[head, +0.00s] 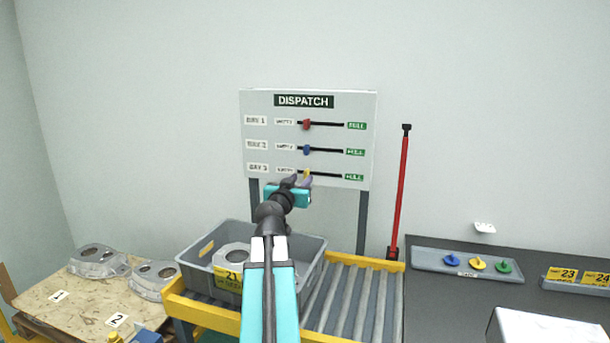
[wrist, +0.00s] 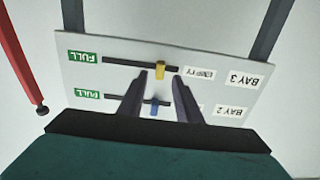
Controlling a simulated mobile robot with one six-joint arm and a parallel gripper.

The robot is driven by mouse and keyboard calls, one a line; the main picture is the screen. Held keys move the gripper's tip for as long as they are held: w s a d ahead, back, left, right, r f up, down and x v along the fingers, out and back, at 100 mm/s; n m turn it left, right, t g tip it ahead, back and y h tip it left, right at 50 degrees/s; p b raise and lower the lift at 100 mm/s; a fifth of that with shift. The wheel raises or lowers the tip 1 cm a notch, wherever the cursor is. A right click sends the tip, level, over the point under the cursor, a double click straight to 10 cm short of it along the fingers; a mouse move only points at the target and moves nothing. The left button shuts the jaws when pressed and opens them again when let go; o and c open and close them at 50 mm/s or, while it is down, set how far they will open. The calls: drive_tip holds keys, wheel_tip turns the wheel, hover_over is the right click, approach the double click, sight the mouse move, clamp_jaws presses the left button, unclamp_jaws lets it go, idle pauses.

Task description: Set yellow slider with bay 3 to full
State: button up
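The yellow slider (head: 307,173) sits in the bay 3 slot, the bottom row of the white dispatch board (head: 360,105), close to its EMPTY end. The green FULL label (head: 354,177) is at the right end of that slot. In the wrist view, which is upside down, the yellow slider (wrist: 160,69) shows between and just beyond the fingertips. My gripper (head: 299,181) is at the board in front of bay 3. Its two dark fingers (wrist: 160,76) are apart, one on each side of the slider, with visible gaps. Contact cannot be made out.
The red slider (head: 306,125) and blue slider (head: 306,150) sit above, near their EMPTY ends. A grey crate (head: 317,254) holding a casting stands below on the roller conveyor (head: 355,295). A red pole (head: 401,185) stands to the right of the board.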

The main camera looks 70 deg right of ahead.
sight(305, 175)
drive_tip(key=shift+w+d+p, duration=0.1)
drive_tip(key=shift+d+p, duration=0.25)
drive_tip(key=shift+d, duration=1.75)
clamp_jaws()
